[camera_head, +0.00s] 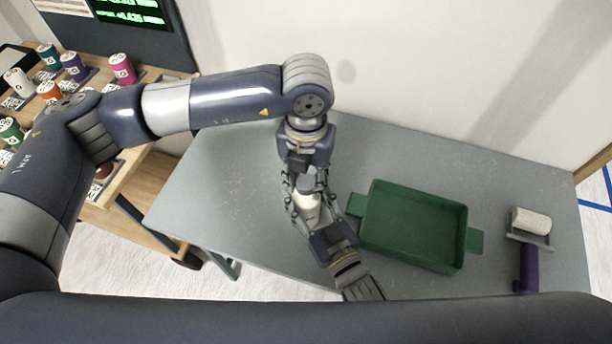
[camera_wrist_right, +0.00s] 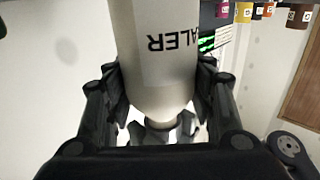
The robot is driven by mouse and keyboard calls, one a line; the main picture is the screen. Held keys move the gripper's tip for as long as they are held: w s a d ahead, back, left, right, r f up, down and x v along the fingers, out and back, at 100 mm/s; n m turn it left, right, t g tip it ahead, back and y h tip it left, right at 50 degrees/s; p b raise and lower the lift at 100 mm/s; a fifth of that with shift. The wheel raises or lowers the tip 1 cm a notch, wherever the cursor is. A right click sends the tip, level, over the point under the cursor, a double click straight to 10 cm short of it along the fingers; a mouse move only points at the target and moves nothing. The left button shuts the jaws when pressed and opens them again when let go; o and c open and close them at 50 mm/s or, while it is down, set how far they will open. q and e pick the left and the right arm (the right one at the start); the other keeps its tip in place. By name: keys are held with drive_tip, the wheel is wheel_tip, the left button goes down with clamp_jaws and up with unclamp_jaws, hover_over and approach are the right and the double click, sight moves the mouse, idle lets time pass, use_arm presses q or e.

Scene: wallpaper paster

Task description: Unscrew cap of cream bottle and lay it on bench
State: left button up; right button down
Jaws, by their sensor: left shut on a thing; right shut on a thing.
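The cream bottle (camera_head: 307,207) is held above the bench (camera_head: 220,180) by my right gripper (camera_head: 310,212), whose fingers are shut around its body. In the right wrist view the bottle (camera_wrist_right: 165,60) appears upside down, with dark letters on a pale label. My left gripper (camera_head: 305,185) comes from above and is shut on the grey cap at the bottle's top. The cap (camera_wrist_right: 152,132) is partly hidden by fingers in both views. I cannot tell whether the cap is still threaded on or loose.
A green tray (camera_head: 375,218) stands empty on the bench to the right. Beyond it are a pale roller (camera_head: 530,223) with a purple handle. The bench's left part is clear.

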sight(306, 182)
use_arm(q)
drive_tip(key=shift+r, duration=0.15)
drive_tip(key=shift+r, duration=0.95)
drive_tip(key=shift+r, duration=2.05)
use_arm(e)
drive_tip(key=c, duration=0.6)
unclamp_jaws()
drive_tip(key=shift+c, duration=0.2)
